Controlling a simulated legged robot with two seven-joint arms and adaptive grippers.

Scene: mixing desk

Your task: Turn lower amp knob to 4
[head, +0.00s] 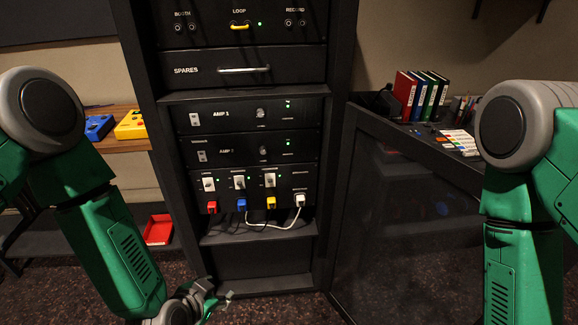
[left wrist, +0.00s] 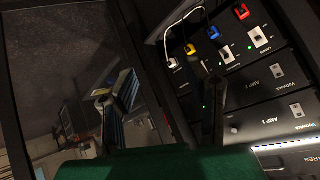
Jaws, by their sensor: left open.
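The lower amp, AMP 2 (head: 233,149), sits in the black rack under AMP 1 (head: 233,115). Its small round knob (head: 263,151) is right of centre, left of a green light; its setting is too small to read. The left wrist view shows the rack turned over, with the AMP 2 panel (left wrist: 275,75) at the right; a dark finger covers part of that area. My left gripper (head: 208,298) is open and empty, low in front of the rack's base, well below the knob and apart from it. My right arm shows at the right, its gripper out of frame.
Below AMP 2 is a panel with white switches and red, blue (head: 241,204), yellow and white plugs; a white cable (head: 290,222) hangs there. A drawer handle (head: 244,70) juts out above. A desk with binders (head: 420,95) stands right. A red tray (head: 158,230) lies left.

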